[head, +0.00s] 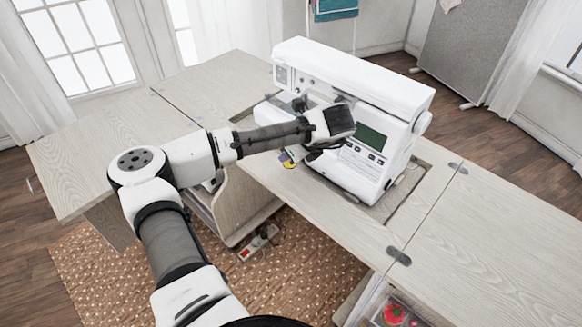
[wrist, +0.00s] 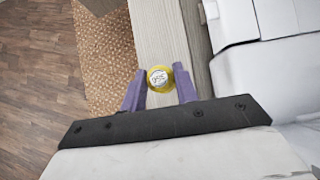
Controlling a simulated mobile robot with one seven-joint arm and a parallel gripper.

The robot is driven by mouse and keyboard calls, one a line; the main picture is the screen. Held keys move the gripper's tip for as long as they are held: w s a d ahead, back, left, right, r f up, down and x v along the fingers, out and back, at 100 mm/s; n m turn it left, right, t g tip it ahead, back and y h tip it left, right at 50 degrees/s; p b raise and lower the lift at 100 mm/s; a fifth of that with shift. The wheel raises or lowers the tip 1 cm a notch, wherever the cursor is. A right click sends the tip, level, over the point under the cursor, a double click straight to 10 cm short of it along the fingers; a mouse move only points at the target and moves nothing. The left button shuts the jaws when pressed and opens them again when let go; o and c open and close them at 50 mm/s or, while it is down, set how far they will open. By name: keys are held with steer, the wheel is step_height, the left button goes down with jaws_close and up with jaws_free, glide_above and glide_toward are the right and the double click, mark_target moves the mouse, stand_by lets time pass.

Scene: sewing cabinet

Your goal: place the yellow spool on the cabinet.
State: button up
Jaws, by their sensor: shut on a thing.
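The yellow spool (wrist: 159,78) sits between the two purple fingers of my gripper (wrist: 159,90) in the wrist view, its round end with a pale printed label facing the camera. My gripper is shut on it. In the head view the spool (head: 288,162) shows as a small yellow patch at the fingertips of my gripper (head: 290,157), near the front edge of the cabinet top, in front of the sewing machine. The wooden cabinet (head: 285,188) has a pale wood-grain top. I cannot tell whether the spool touches the top.
The white sewing machine (head: 355,95) stands in the cabinet's recess, close to my gripper. Bare top lies at the right (head: 480,245) and left (head: 100,145). A power strip (head: 258,243) lies on the woven rug (head: 270,275). An open drawer (head: 392,310) holds a red item.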

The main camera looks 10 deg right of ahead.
step_height(320, 180, down, 7)
steer(key=shift+f+p, duration=0.1)
steer(key=shift+p, duration=0.35)
steer(key=o, duration=1)
steer(key=shift+c, duration=0.2)
steer(key=b+v, duration=0.2)
steer(key=v, duration=1)
